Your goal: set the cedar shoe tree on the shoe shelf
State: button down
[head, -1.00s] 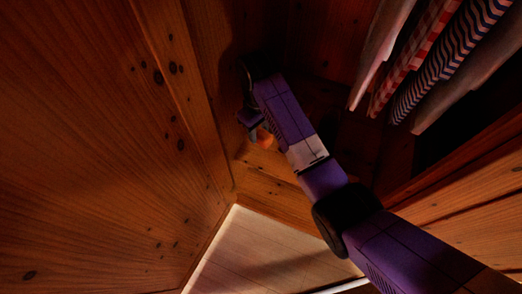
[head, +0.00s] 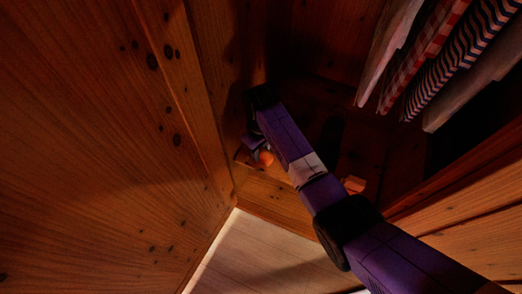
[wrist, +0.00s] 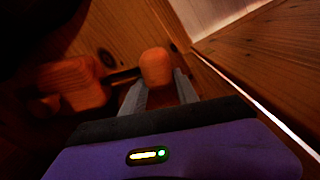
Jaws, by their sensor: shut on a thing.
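The cedar shoe tree shows in the wrist view as an orange-brown knob (wrist: 155,66), a dark rod and a wider split wooden block (wrist: 72,85) to the left. My gripper (wrist: 158,86) is shut on the knob end, one finger on each side. In the head view my gripper (head: 254,143) is low inside the wardrobe, with the orange knob (head: 265,157) beside it; my arm hides part of this area. A wooden board (head: 275,195) that may be the shoe shelf lies below. I cannot tell whether the shoe tree touches it.
A wooden panel (head: 90,150) stands close on the left. Hanging clothes (head: 440,60) fill the upper right. A small orange-brown thing (head: 353,185) shows just right of my arm; I cannot tell what it is. Pale floor (head: 270,255) lies in front. The interior is dark.

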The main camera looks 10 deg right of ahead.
jog(key=c, duration=0.9)
grip_release()
jog(key=shift+f, duration=0.1)
notch_tip(320, 180, up, 12)
jog(key=p, duration=0.4)
